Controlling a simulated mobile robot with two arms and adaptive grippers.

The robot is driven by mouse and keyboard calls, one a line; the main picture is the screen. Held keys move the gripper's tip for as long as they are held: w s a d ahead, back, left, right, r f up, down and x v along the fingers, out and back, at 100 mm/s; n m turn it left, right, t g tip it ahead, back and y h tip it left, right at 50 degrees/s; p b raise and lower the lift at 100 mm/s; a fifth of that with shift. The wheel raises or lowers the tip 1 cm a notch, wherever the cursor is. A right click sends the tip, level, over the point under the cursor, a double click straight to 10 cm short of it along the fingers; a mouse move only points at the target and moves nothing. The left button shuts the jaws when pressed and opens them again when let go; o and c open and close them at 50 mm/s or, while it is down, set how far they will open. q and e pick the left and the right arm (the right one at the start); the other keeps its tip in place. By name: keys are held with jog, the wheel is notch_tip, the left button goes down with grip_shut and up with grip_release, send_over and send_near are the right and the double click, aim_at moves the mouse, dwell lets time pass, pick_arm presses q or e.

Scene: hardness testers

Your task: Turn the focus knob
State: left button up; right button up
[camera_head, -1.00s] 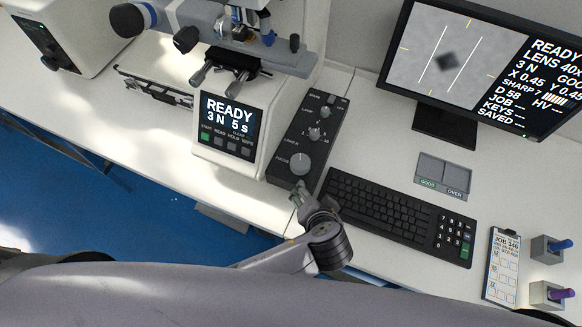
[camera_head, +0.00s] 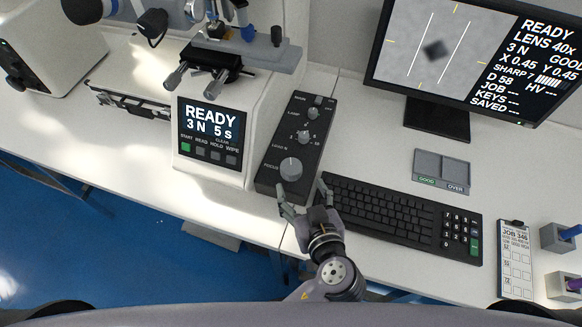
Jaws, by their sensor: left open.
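The focus knob (camera_head: 291,169) is a round light-grey knob, the largest on the dark control box (camera_head: 271,185), near its front end. Smaller knobs, the lamp knob (camera_head: 312,113) and another knob (camera_head: 304,137), sit farther back on the box. My left gripper (camera_head: 301,191) is open, its two fingers spread just in front of the focus knob. One finger is at the front left of the knob and the other to its right, over the box's right edge. The fingers appear apart from the knob. My right gripper is not in view.
The hardness tester (camera_head: 181,150) with its READY screen stands left of the box. A black keyboard (camera_head: 392,217) lies close on the right. The monitor (camera_head: 478,50) shows a blurred dark mark between two lines. A grey tray (camera_head: 441,170), a job clipboard (camera_head: 515,260) and small holders are farther right.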

aim_at(290, 167)
pick_arm(q)
jog(key=b+x, duration=0.2)
jog(key=x, duration=0.8)
jog(key=shift+s, duration=0.1)
jog(key=c, duration=1.2)
jog(key=shift+m+h, duration=0.3)
jog(key=shift+h, duration=0.1)
jog(key=shift+a+m+h+p, duration=0.1)
jog(key=shift+m+h+p, duration=0.3)
jog(key=shift+m+h, duration=0.25)
jog(key=m+h+p, duration=0.1)
jog(key=m+h, duration=0.1)
jog(key=h, duration=0.1)
jog(key=shift+r+m+p, duration=0.15)
jog(key=shift+m+p, duration=0.1)
jog(key=shift+p, duration=0.05)
jog(key=m+g+h+p, duration=0.1)
jog(key=m+h+p, duration=0.3)
jog(key=h+p, duration=0.1)
jog(key=shift+r+m, duration=0.1)
jog(key=shift+m, duration=0.3)
jog(key=shift+f+m+g+h+p, duration=0.2)
jog(key=shift+m+g+h+p, duration=0.55)
jog(key=shift+h, duration=0.3)
